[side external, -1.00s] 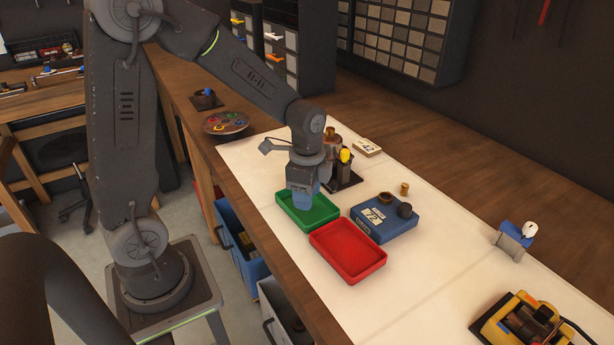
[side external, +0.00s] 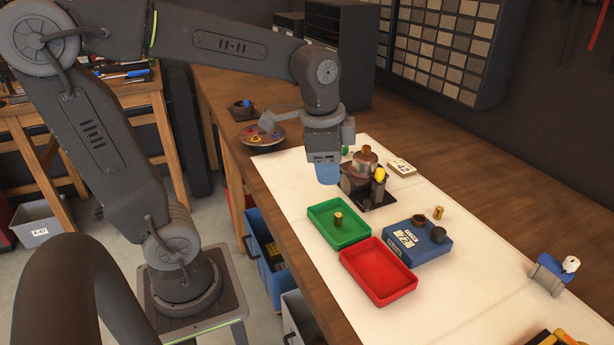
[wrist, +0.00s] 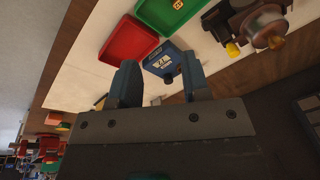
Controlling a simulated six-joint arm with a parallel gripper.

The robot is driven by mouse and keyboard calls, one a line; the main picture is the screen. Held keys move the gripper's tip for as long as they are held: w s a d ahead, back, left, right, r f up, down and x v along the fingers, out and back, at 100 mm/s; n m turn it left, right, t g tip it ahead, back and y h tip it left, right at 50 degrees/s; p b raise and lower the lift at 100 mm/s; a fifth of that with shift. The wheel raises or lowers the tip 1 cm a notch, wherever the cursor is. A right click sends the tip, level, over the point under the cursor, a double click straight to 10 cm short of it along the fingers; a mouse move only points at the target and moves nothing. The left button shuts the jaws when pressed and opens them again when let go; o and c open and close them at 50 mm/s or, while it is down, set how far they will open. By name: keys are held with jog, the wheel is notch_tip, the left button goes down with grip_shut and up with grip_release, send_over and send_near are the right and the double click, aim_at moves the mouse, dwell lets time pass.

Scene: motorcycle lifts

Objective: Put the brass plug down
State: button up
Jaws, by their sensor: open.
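My gripper (side external: 327,181) is above the tray's far end, clear of the plug. In the wrist view its two blue fingers (wrist: 160,64) are spread apart with nothing between them. A second small brass piece (side external: 438,212) stands on the white mat to the right, beyond the blue box.
A red tray (side external: 378,270) lies beside the green one. A blue box (side external: 425,253) carries dark round parts. A metal assembly with a yellow knob (side external: 380,174) stands close beside my gripper.

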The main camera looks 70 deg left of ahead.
jog(key=s+d+n+t, duration=0.3)
jog(key=s+n, duration=0.3)
jog(key=s, duration=0.2)
jog(key=shift+d+r+n+t, duration=0.15)
jog(key=shift+d+n+t, duration=0.1)
jog(key=shift+n+t, duration=0.05)
